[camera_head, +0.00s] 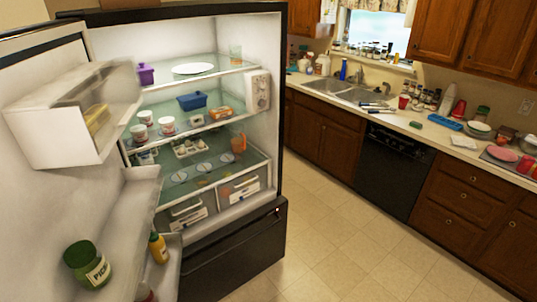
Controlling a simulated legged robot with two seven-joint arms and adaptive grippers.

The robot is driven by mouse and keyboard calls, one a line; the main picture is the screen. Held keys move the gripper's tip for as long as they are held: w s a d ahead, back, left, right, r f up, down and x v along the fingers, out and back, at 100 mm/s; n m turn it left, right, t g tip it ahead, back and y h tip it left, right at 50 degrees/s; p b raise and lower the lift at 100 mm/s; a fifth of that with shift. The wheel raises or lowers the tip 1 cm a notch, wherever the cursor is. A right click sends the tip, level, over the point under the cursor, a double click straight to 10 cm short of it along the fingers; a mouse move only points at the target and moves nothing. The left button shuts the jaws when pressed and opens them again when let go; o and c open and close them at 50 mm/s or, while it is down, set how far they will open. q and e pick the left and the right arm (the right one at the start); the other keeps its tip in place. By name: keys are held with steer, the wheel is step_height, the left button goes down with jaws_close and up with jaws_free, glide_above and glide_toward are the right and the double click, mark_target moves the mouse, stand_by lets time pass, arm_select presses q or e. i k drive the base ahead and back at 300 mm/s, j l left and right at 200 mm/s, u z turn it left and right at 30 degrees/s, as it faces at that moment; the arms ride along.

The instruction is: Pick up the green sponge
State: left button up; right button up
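A small green item (416,125), which looks like the green sponge, lies flat on the counter (400,118) to the right of the sink, near the front edge above the dishwasher. It is small and far off, so its details are hard to make out. A blue item (445,122) lies to its right. Neither of my grippers shows in the head view.
An open fridge (215,140) with stocked shelves fills the left, its door (90,190) swung toward me. The double sink (345,92) is at the back. Bottles, a red cup (404,101) and plates (480,128) crowd the counter. The tiled floor (340,240) is clear.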

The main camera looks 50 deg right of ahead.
mark_target(415, 125)
steer(key=k+l+z, duration=0.15)
steer(key=l, duration=1.15)
steer(key=l+z, duration=0.15)
steer(key=l, duration=1.15)
